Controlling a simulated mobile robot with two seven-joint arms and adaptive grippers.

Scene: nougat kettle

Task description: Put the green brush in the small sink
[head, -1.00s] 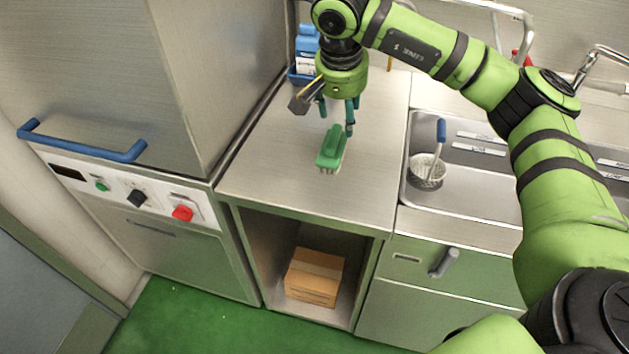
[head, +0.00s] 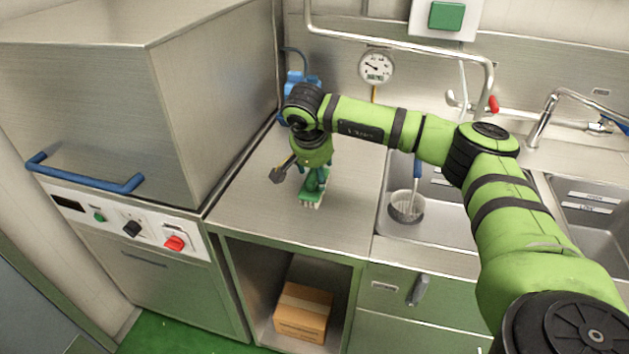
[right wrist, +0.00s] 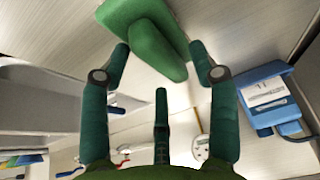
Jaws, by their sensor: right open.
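The green brush (head: 312,200) stands bristles down on the steel counter, left of the sinks. My right gripper (head: 315,180) is open just above it, its fingers at the brush's far side and partly covering it. In the right wrist view the brush's green handle (right wrist: 150,35) lies between and beyond the open fingertips (right wrist: 160,62), with no grasp visible. A sink basin (head: 440,225) is right of the counter, with a strainer in it; my arm hides part of it. Another basin (head: 605,235) is at the far right. My left gripper is out of view.
The metal strainer (head: 406,207) with a blue handle stands in the near left of the first basin. A tall steel machine (head: 215,100) bounds the counter on the left. A blue object (head: 297,82) stands at the back; it also shows in the right wrist view (right wrist: 268,95). Counter right of the brush is clear.

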